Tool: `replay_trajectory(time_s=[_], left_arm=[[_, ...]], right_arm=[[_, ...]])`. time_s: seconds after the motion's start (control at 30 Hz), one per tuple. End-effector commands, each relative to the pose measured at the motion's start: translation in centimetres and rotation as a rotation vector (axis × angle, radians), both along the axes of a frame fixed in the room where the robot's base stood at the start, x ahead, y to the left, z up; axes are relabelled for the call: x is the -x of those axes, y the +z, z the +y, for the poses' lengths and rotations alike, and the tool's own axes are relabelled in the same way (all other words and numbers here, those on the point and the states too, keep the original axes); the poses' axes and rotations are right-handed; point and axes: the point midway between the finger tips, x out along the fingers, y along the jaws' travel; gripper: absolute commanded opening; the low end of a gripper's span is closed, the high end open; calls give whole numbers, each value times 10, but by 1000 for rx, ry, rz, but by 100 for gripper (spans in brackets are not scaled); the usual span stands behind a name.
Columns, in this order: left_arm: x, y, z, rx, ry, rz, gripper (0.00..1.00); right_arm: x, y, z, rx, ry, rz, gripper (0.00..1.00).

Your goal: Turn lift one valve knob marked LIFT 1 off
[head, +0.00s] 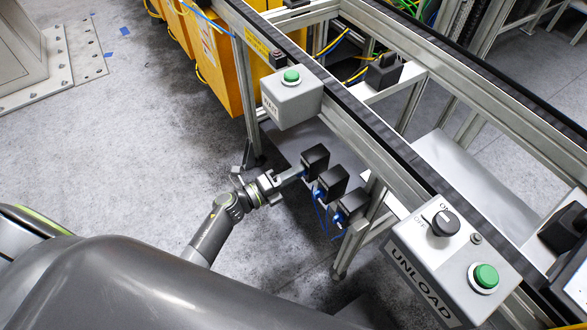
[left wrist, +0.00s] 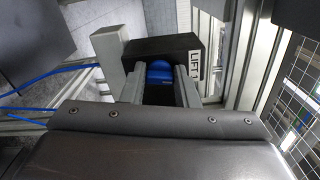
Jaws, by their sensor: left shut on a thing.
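Several black valve boxes hang in a row under the conveyor frame. The box my left gripper (head: 291,177) is at, the LIFT 1 valve box (head: 315,158), is the one farthest left in the head view. In the head view that knob is hidden by the gripper. My right gripper is not in view.
Beside it are a second valve box (head: 331,182) and a third (head: 352,203) with blue knobs and blue hoses close to my gripper. A WAIT button box (head: 292,100) stands above, and an UNLOAD panel (head: 452,250) is at right. Open floor lies left.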

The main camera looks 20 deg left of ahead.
Motion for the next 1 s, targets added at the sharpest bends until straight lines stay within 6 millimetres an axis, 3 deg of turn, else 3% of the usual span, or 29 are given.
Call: replay_trajectory(time_s=[0.4, 0.97, 1.0], left_arm=[[0, 0, 0, 156, 1, 123, 4], [0, -1, 0, 182, 1, 142, 4], [0, -1, 0, 182, 1, 142, 30]], right_arm=[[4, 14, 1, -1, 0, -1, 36], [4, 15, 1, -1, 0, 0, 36], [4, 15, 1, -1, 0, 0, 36]])
